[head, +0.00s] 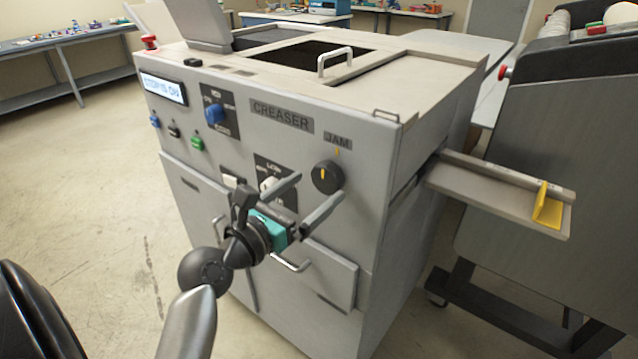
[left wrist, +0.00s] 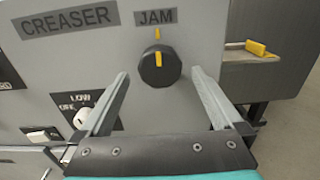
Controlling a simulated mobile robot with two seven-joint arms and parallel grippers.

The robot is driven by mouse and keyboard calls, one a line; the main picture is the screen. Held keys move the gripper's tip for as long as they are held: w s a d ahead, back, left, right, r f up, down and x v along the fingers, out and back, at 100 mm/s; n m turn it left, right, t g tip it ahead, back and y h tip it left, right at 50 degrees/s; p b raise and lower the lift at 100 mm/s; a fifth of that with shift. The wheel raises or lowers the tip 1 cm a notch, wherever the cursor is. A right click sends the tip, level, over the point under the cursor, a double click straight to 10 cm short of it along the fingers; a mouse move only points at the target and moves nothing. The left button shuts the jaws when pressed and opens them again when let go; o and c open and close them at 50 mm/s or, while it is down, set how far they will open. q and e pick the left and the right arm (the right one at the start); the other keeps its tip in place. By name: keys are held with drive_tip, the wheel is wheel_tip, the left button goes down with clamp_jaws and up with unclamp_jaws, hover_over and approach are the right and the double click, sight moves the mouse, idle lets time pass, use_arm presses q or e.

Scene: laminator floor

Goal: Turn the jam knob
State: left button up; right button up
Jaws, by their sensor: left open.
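The jam knob (head: 327,176) is a round black knob with a yellow pointer line, on the front of the grey creaser (head: 380,150) below the JAM label. A yellow mark sits above it, and the pointer looks upright in the left wrist view (left wrist: 160,67). My left gripper (head: 311,195) is open and empty, in front of the panel and a little below the knob. In the left wrist view its fingers (left wrist: 160,82) spread to either side, with the knob beyond and between their tips. They look apart from the knob. My right gripper is not in view.
A white knob (left wrist: 82,118) marked LOW and OFF sits left of the jam knob. A blue knob (head: 214,113) and several small coloured controls are further left. A tray with a yellow stop (head: 547,207) sticks out at the right. Handles (head: 290,264) protrude below. Floor at left is clear.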

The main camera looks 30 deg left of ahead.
use_arm(q)
drive_tip(key=shift+w+d, duration=0.1)
drive_tip(key=shift+w, duration=1.2)
drive_tip(key=c, duration=1.3)
